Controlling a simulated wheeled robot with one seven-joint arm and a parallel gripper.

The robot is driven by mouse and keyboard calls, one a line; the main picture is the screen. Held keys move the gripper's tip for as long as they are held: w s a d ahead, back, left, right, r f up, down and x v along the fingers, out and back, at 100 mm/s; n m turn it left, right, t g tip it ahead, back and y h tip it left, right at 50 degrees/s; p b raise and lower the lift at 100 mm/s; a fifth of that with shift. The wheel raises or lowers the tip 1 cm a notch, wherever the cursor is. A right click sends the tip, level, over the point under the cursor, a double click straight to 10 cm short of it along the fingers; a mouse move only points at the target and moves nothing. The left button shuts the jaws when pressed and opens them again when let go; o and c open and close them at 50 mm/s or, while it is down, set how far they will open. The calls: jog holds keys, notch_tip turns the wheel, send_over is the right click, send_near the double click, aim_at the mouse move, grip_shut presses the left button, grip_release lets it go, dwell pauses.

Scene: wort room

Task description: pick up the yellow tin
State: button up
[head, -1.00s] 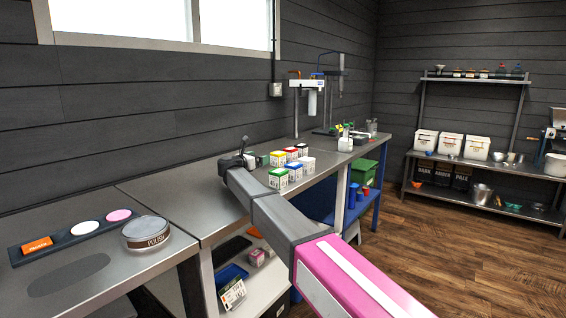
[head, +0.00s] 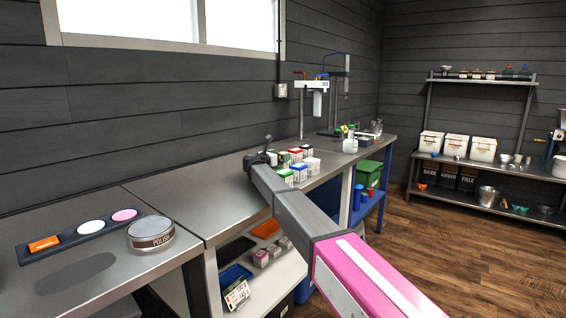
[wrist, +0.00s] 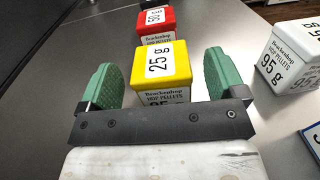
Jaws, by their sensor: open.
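The yellow tin (wrist: 162,66) has a white "25 g" label on its lid and stands upright on the steel bench. In the wrist view it sits between the two green finger pads of my open gripper (wrist: 161,80), with a gap visible on each side. Nothing is held. In the head view my gripper (head: 264,155) is at the left edge of the tin group, and I cannot make out the yellow tin behind it.
A red tin (wrist: 155,20) stands just beyond the yellow one. A white "95 g" tin (wrist: 290,55) stands to the right. More tins (head: 300,154) cluster on the bench (head: 190,195). A round polish tin (head: 151,232) and a dark tray (head: 75,232) are at left.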

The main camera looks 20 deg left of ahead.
jog(key=shift+w+d, duration=0.1)
jog(key=shift+w, duration=0.05)
jog(key=c, duration=1.1)
jog(key=shift+o, duration=0.2)
jog(key=shift+r, duration=0.1)
